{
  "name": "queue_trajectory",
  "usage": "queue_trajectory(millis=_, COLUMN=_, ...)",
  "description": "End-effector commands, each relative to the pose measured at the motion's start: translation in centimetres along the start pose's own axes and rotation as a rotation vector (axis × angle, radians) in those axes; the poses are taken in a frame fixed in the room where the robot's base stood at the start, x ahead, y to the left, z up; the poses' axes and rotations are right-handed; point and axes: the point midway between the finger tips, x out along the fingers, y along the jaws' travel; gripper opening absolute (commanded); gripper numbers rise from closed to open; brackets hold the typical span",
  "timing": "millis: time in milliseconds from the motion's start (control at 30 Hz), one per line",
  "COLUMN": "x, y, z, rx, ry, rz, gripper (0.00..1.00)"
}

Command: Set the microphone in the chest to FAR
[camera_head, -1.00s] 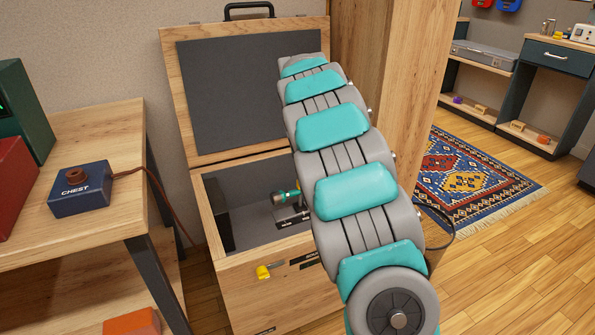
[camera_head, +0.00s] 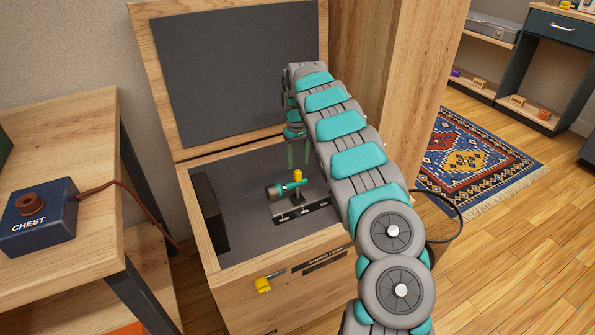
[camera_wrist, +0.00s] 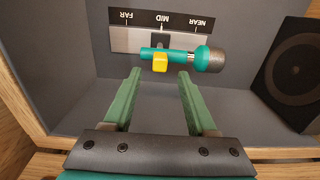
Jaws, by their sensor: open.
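The microphone (camera_head: 287,188), teal with a dark grey head, lies sideways on a slider mount inside the open wooden chest (camera_head: 232,300). In the wrist view the microphone (camera_wrist: 178,55) has its head to the right and a yellow tab (camera_wrist: 160,63) on its body. The label strip (camera_wrist: 160,21) reads FAR at left, MID in the middle and NEAR at right, upside down. The mount stands at MID. My gripper (camera_wrist: 159,74) is open, its two fingertips apart and lined up on either side of the yellow tab, just short of the microphone. It also shows above the chest (camera_head: 297,155).
A black speaker (camera_wrist: 291,72) stands on the chest floor, beside the chest wall. The padded lid (camera_head: 240,70) is raised behind. A table with a blue CHEST button box (camera_head: 38,222) stands at left.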

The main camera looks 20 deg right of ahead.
Motion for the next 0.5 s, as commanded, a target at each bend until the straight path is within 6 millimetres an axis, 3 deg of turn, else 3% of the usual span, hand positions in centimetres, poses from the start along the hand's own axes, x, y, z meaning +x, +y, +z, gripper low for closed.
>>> queue_trajectory(millis=300, x=4.8, y=0.1, z=0.2, rx=0.002, ry=-0.004, rz=-0.002, gripper=0.57)
queue_trajectory(millis=500, x=5.6, y=0.0, z=0.1, rx=0.0, ry=-0.004, rz=-0.001, gripper=0.57)
